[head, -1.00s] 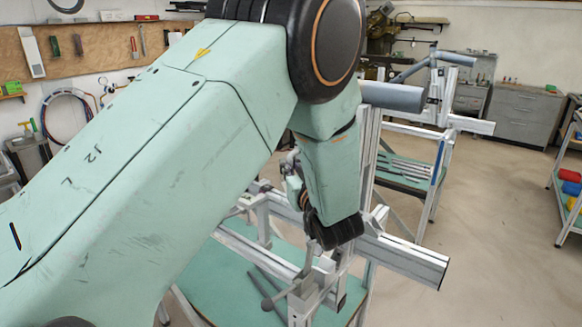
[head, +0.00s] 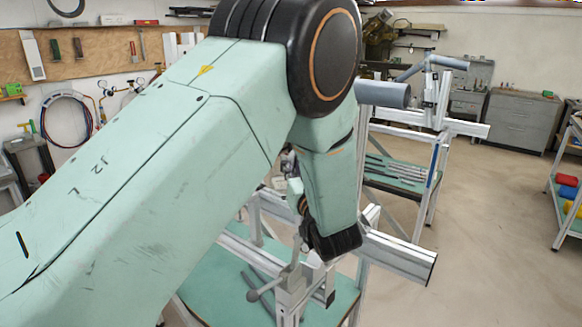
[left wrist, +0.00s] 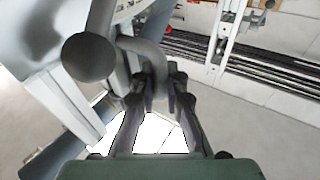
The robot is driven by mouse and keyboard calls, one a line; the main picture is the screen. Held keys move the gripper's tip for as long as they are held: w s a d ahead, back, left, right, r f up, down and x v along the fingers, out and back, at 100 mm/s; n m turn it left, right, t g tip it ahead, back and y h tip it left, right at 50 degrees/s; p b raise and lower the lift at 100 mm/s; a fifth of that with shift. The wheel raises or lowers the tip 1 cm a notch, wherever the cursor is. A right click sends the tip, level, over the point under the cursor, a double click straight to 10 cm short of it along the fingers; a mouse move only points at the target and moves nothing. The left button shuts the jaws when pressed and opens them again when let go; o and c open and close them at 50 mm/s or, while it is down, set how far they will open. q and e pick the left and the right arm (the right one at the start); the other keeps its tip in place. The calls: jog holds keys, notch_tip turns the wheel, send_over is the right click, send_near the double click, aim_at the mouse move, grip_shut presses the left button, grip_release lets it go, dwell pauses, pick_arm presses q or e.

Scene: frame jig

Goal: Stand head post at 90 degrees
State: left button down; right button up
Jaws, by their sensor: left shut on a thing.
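In the left wrist view my left gripper (left wrist: 165,88) is shut on a grey bent bar (left wrist: 152,58). A dark round end (left wrist: 90,57) shows beside it. In the head view my own left arm covers most of the gripper and its hold. Behind my forearm stands an upright aluminium post (head: 364,170), probably the head post. A thick grey tube (head: 383,93) sticks out to the right near its top. A horizontal aluminium beam (head: 400,255) runs to the right below. The post looks about upright; its foot and exact angle are hidden. My right gripper is not in view.
A lever with a round knob (head: 254,296) sits on the near jig, over a green table top (head: 225,285). A second frame (head: 440,120) with a grey bent tube stands behind. A shelf with coloured bins (head: 567,190) is far right. The floor between is clear.

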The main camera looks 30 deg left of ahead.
pick_arm(q)
jog(key=shift+d+f, duration=0.1)
jog(key=shift+f, duration=0.05)
jog(key=c, duration=1.4)
grip_release()
jog(key=shift+d, duration=0.1)
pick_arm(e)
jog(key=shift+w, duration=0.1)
pick_arm(q)
jog(key=shift+r, duration=0.2)
